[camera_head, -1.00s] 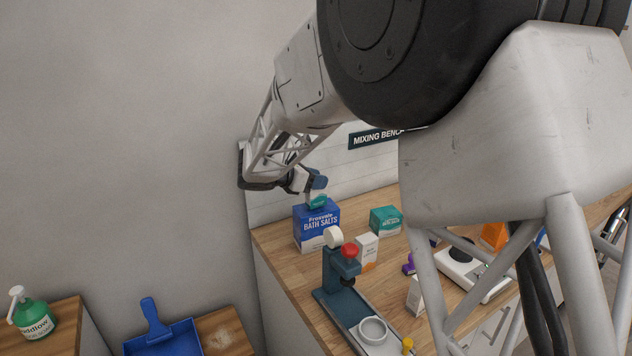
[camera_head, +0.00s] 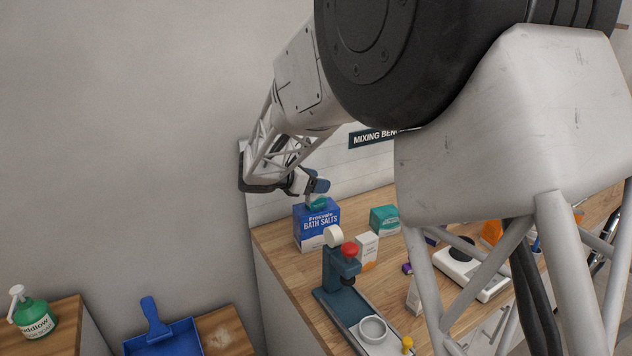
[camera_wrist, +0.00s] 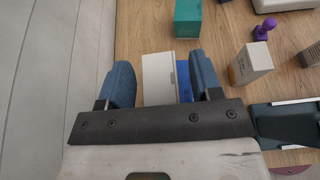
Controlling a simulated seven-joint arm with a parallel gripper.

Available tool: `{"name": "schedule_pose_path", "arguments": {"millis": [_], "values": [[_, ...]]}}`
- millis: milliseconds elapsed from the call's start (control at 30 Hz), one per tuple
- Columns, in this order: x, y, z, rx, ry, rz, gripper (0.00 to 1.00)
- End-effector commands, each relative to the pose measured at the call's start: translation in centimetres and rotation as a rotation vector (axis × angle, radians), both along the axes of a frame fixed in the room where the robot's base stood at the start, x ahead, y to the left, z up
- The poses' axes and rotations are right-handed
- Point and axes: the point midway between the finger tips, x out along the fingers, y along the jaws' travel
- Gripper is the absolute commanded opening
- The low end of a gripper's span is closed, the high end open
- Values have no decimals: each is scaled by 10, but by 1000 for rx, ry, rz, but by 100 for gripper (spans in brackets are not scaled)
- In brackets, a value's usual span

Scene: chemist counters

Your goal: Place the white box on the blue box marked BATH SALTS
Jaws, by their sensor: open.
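The blue box marked BATH SALTS (camera_head: 316,230) stands upright near the left end of the wooden bench. A small white box with a teal face (camera_head: 317,203) rests on top of it. In the wrist view the white box (camera_wrist: 158,79) lies between my fingers, and a strip of the blue box (camera_wrist: 184,82) shows beside it on the right. My gripper (camera_head: 314,184) is just above the blue box. In the wrist view my gripper (camera_wrist: 162,72) is open, with a gap beside the white box on the left; the right finger is over the blue strip.
A teal box (camera_head: 385,220) stands to the right, behind a white-and-orange box (camera_head: 366,250). A dark teal press with a red knob (camera_head: 349,249) stands in front of the blue box. A wall runs close on the left. Bare bench lies between the boxes.

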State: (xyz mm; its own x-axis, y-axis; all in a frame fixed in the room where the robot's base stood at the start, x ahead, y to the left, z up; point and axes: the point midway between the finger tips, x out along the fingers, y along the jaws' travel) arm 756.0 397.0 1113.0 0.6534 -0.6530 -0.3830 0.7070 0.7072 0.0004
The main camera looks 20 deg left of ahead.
Motion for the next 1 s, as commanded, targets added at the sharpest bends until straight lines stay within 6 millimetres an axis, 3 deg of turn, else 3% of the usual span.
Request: {"name": "schedule_pose_path", "arguments": {"millis": [367, 1000], "values": [[-11, 12, 9, 0, 0, 2, 59], [-70, 71, 45, 1, -1, 1, 59]]}}
